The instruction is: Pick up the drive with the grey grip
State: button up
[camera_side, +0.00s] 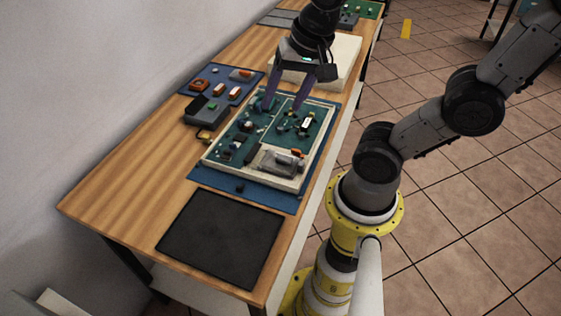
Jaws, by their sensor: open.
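My gripper (283,107) points down over the far part of a cream-framed tray (207,160) with a green floor. Its two dark purple fingers are apart, with nothing seen between them. Several small dark, white and orange parts lie in the tray, some close to the fingertips. A grey block with orange bits (277,160) lies at the tray's near right end. The parts are too small for me to tell which is the drive with the grey grip. Whether the fingertips touch anything cannot be told.
The tray sits on a blue mat (230,187). A black mat (220,238) in front is bare. At the left, a dark blue mat (187,88) holds orange parts beside a dark grey box (206,111). A cream block (340,72) stands behind my gripper.

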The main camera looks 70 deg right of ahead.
aim_at(283, 158)
jog(key=d+f+m+g, duration=0.1)
jog(key=f+m, duration=0.1)
jog(key=f, duration=0.5)
jog(key=w+d+f+m+g, duration=0.1)
jog(key=d+f+m, duration=0.1)
jog(key=f, duration=0.5)
jog(key=w+d+f+m+g, duration=0.1)
jog(key=d+f+m, duration=0.1)
jog(key=f, duration=0.5)
jog(key=shift+m+g, duration=0.3)
jog(key=shift+g, duration=0.1)
jog(key=shift+r, duration=0.1)
grip_shut()
jog(key=shift+r, duration=0.1)
